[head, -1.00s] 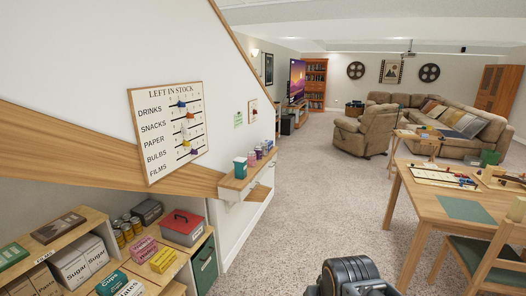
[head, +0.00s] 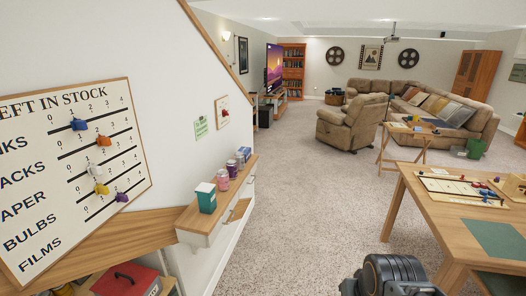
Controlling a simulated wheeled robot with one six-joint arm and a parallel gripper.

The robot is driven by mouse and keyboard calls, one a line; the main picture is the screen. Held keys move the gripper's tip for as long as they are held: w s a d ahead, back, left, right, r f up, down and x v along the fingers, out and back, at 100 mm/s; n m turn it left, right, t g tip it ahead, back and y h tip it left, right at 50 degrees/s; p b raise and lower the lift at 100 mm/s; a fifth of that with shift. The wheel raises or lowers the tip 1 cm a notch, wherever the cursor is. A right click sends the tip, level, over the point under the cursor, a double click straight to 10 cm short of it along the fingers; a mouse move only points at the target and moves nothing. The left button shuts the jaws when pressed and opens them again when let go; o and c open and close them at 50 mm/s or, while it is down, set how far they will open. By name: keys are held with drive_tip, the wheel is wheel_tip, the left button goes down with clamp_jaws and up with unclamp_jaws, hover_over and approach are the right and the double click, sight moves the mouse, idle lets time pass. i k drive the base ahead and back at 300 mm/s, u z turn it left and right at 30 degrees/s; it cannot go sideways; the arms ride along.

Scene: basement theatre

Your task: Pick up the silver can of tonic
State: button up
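I cannot make out a silver can of tonic for certain. Several small containers stand in a row on a narrow wooden wall ledge (head: 190,222), left of centre. Nearest is a teal box (head: 206,198) with a pale top. A dark part of my arm shows at the bottom right of centre. My gripper's fingers are not in view.
A stock board (head: 75,170) hangs on the left wall. A red box (head: 125,280) is at the lower left. A wooden table (head: 430,215) with a board game stands at the right. Carpet (head: 300,200) is clear between ledge and table, toward the armchair (head: 350,122).

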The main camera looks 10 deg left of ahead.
sight(239, 156)
drive_tip(key=u, duration=0.35)
drive_tip(key=i, duration=2.15)
drive_tip(key=u, duration=0.9)
drive_tip(key=i, duration=0.25)
